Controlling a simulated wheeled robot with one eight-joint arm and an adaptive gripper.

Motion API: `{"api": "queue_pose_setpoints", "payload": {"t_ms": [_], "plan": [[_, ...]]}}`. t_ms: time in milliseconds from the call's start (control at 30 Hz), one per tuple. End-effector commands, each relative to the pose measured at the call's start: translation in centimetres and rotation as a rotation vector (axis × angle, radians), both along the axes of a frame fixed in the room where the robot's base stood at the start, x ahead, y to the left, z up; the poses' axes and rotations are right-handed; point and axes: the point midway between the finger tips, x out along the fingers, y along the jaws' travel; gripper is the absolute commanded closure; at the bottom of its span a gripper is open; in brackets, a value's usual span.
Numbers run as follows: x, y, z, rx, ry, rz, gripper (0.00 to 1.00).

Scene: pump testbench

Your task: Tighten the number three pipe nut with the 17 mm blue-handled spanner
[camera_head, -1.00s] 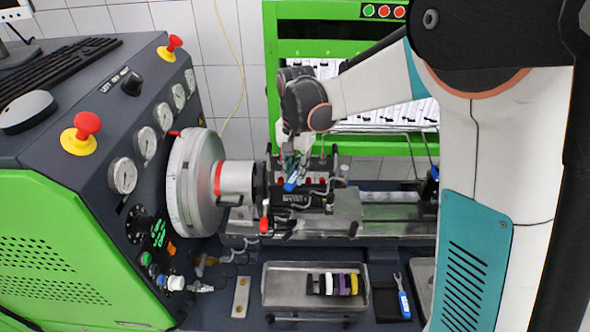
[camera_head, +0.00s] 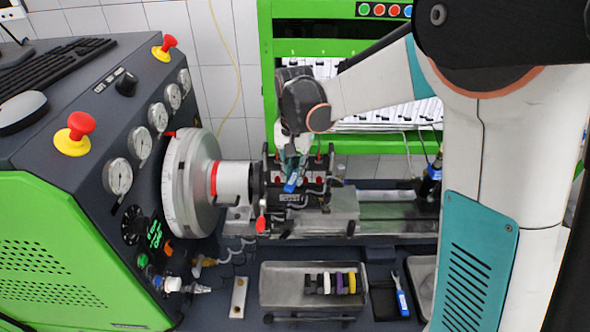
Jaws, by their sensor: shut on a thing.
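My gripper (camera_head: 292,162) is shut on a blue-handled spanner (camera_head: 291,182) above the dark pump (camera_head: 292,203) on the bench. The blue handle shows below the fingers; the spanner's jaw is too small or hidden to make out. Several pipe nuts with red parts lie along the pump top, and I cannot tell which is number three or whether the spanner touches a nut. My arm's wrist covers part of the area behind.
A metal tray (camera_head: 275,298) with several coloured blocks lies in front of the pump. A second blue-handled spanner (camera_head: 401,299) lies right of it. The large flywheel (camera_head: 191,185) and green-sided console (camera_head: 70,255) stand left. A green rack (camera_head: 265,80) stands behind.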

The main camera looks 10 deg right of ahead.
Motion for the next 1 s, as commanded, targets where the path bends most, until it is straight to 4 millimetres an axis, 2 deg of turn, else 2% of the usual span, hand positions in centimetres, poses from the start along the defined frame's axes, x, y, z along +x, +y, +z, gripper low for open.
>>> {"api": "queue_pose_setpoints", "payload": {"t_ms": [1000], "plan": [[-3.2,1.9,0.0,0.0,0.0,0.0,1.0]]}}
